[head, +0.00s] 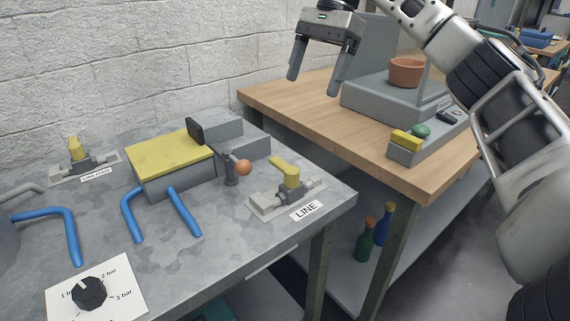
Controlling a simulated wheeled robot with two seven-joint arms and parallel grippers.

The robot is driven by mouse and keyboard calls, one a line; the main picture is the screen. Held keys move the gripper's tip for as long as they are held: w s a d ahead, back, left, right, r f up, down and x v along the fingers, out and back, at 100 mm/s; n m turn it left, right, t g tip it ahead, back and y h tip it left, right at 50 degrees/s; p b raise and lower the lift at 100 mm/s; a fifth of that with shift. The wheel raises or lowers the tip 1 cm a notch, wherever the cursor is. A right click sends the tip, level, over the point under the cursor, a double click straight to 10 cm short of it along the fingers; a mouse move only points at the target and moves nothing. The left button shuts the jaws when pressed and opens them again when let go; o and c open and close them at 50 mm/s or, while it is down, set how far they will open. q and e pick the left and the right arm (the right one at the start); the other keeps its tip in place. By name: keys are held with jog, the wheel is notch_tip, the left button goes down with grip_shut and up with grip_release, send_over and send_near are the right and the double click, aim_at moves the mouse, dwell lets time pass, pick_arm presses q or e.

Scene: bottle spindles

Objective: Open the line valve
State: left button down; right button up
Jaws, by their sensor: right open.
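The line valve (290,185) stands on a pale base plate near the right corner of the grey metal table. It has a yellow lever handle that slants up and to the left across the valve body. A white label reading LINE (306,210) lies in front of it. My right gripper (317,84) hangs open and empty, fingers pointing down, above and behind the valve near the wooden table's left edge. It is well apart from the valve. My left gripper is not in view.
A second yellow-handled valve (76,152) stands at the back left. A yellow-topped grey box (170,155), a lever with an orange ball (243,167) and blue pipes (183,212) fill the middle. A pressure dial (90,292) is at front left. A wooden table (300,108) adjoins behind.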

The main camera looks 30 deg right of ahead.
jog(key=b, duration=0.3)
send_near(284, 163)
jog(key=v, duration=0.3)
pick_arm(q)
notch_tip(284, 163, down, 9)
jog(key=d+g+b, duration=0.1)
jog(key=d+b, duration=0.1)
jog(key=b, duration=0.1)
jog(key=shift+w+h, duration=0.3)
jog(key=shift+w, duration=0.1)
pick_arm(e)
jog(key=x, duration=1)
jog(key=shift+a+f, duration=0.15)
jog(key=shift+f, duration=0.15)
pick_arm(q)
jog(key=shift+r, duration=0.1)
pick_arm(e)
jog(key=shift+r, duration=0.1)
jog(key=c, duration=0.8)
